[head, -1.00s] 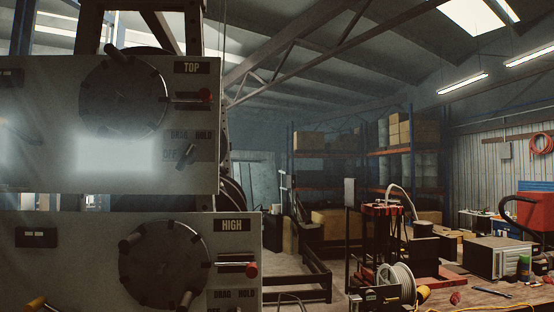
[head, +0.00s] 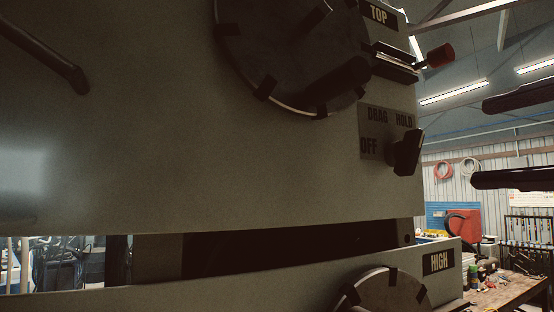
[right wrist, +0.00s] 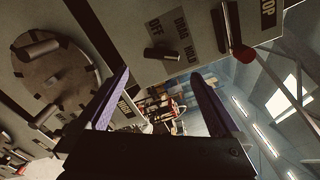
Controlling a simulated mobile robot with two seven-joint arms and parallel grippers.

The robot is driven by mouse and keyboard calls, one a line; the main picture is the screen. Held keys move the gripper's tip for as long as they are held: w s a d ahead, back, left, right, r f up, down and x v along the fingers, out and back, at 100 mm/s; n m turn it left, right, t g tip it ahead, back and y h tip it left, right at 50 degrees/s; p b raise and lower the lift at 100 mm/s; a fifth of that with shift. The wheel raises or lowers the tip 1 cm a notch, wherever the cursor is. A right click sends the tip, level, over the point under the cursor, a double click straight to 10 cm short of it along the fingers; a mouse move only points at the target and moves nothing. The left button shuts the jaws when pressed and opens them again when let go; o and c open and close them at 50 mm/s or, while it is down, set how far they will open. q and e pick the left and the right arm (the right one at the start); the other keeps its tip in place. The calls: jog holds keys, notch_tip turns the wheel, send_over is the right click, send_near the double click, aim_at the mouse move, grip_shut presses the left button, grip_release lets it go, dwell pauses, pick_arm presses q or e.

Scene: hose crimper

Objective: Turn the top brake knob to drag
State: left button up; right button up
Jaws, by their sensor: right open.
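The top brake knob (head: 405,152) is a small dark lever knob on the upper panel, beside a plate (head: 371,130) marked OFF, DRAG and HOLD. Its bar slants up to the right, seemingly toward HOLD. It also shows in the right wrist view (right wrist: 162,55), just beyond the fingertips. My right gripper (head: 480,142) shows as two dark fingers at the right edge, open and empty, to the right of the knob and apart from it. In the right wrist view my open gripper (right wrist: 160,74) has nothing between its fingers. My left gripper is out of view.
Above the knob, a red-tipped lever (head: 439,56) sticks out under the TOP label (head: 379,14). A large dark disc (head: 295,50) with a handle stands to its left. The HIGH panel (head: 230,285) lies below. Open room lies right of the panel, with a workbench (head: 500,290) behind.

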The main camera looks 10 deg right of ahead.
aim_at(418, 150)
jog(key=b+x, duration=0.1)
jog(key=x, duration=0.7)
jog(key=shift+w, duration=0.3)
jog(key=shift+w+a+r, duration=0.1)
jog(key=shift+w+a, duration=0.1)
jog(key=shift+w, duration=0.25)
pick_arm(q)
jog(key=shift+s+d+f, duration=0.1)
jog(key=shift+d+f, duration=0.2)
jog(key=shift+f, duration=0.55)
pick_arm(e)
jog(key=shift+c, duration=0.2)
jog(key=c, duration=1.1)
